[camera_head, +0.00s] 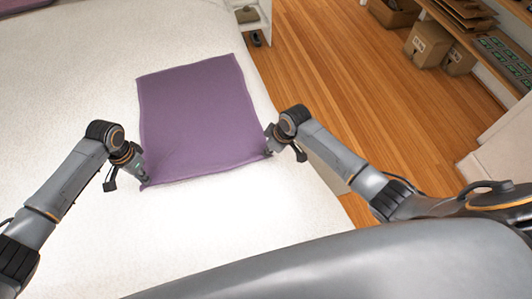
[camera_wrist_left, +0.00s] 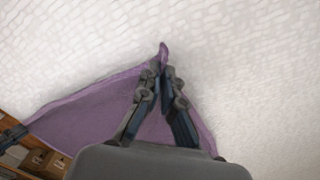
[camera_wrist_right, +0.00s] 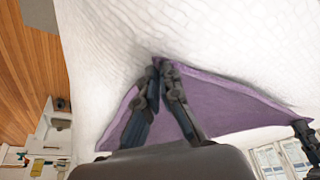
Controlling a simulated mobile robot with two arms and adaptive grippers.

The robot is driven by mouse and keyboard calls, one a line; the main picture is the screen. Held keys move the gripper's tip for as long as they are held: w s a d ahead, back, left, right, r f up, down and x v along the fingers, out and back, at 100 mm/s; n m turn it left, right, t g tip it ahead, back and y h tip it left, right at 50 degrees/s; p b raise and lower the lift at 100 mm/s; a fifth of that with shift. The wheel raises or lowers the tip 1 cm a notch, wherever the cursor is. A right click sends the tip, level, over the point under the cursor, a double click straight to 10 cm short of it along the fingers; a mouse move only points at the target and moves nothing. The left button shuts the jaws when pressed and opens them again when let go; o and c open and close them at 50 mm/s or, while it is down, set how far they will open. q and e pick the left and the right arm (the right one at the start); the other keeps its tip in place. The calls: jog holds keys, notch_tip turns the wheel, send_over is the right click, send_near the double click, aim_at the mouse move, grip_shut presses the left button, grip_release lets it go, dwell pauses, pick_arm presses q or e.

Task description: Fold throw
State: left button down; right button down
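The purple throw (camera_head: 195,112) lies spread out on the white bed, roughly square, with a few creases near its near edge. My left gripper (camera_head: 143,178) is at its near left corner. In the left wrist view the left fingers (camera_wrist_left: 163,68) are closed together with a tip of purple cloth sticking out between them. My right gripper (camera_head: 270,150) is at the near right corner. In the right wrist view the right fingers (camera_wrist_right: 160,62) come together on the cloth's corner, with purple cloth on both sides. The corners are partly hidden by the fingers.
The white bed (camera_head: 70,75) has free room around the throw, mostly to the left and at the near side. Its right edge is close to my right gripper. Beyond is wooden floor (camera_head: 340,80), with boxes (camera_head: 427,43) on a shelf at far right.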

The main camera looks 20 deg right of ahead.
jog(key=shift+r, duration=2.5)
pick_arm(q)
jog(key=shift+r, duration=0.1)
pick_arm(e)
jog(key=shift+r, duration=0.1)
